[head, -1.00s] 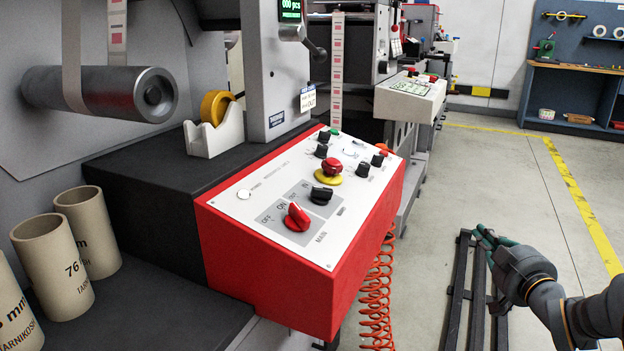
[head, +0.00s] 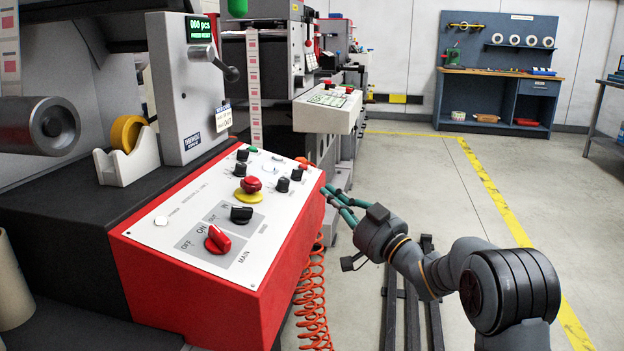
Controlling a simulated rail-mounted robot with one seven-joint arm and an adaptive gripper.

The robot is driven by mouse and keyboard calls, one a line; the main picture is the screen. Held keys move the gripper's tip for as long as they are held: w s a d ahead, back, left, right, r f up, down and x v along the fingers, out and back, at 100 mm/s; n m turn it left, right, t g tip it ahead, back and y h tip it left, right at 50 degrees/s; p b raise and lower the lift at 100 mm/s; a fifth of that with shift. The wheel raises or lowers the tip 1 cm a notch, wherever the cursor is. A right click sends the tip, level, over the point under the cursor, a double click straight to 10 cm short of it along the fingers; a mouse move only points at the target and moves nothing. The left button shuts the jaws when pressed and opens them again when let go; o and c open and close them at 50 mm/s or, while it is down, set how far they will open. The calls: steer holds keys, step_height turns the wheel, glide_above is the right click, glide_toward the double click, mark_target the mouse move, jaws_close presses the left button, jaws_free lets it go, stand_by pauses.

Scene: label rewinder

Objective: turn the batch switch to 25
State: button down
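The control panel (head: 180,228) has a white sloped top on a red box. It carries several black knobs: one (head: 242,154) and one (head: 239,169) near the far edge, and one (head: 296,173) and one (head: 282,184) at the right. Their labels are too small to read, so I cannot tell which is the batch switch. My gripper (head: 328,192), with green fingers, is just right of the panel's right edge, apart from the knobs. Its fingers are spread, with nothing seen between them.
The red main switch (head: 217,240), a black OUT/IN knob (head: 241,214) and a red emergency button (head: 251,186) on a yellow base share the panel. A tape dispenser (head: 129,164) stands behind. An orange coiled hose (head: 312,300) hangs below. The floor at right is open.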

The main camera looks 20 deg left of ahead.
mark_target(312, 185)
steer(key=x, duration=0.7)
steer(key=shift+w+a, duration=0.1)
steer(key=shift+w, duration=0.05)
steer(key=shift+w+a+r, duration=0.2)
steer(key=shift+w+a, duration=0.05)
steer(key=shift+w, duration=0.1)
steer(key=shift+w+d+r, duration=0.1)
steer(key=shift+r, duration=0.2)
